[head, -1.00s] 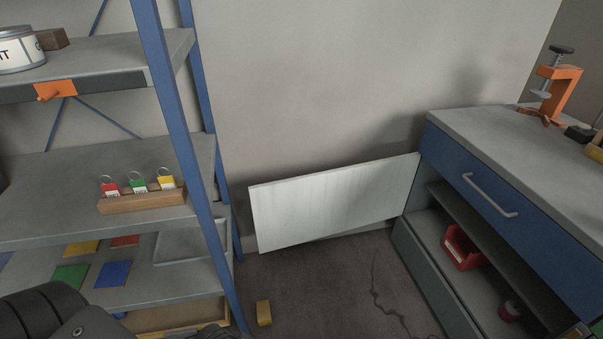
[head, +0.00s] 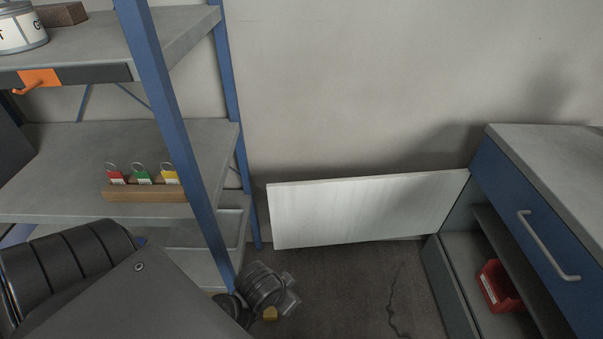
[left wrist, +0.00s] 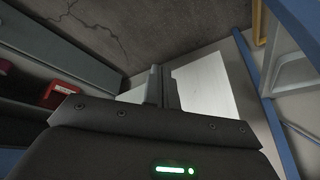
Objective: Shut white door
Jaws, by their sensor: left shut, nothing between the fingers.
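The white door (head: 365,208) stands wide open from the blue and grey cabinet (head: 540,225), joined at the cabinet's far left edge. Its broad face runs along the wall in the head view. My left gripper (head: 291,304) is low in front of the door's free left end, partly hidden by my own arm. In the left wrist view its fingers (left wrist: 162,88) are together and empty, and the white door (left wrist: 207,85) shows behind them. I cannot tell whether they touch it. My right gripper is in neither view.
A blue-framed shelf unit (head: 165,120) stands close to my left arm, with a tag holder (head: 150,192) on it. A red bin (head: 500,287) sits inside the cabinet. The floor (head: 350,285) before the door is otherwise clear.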

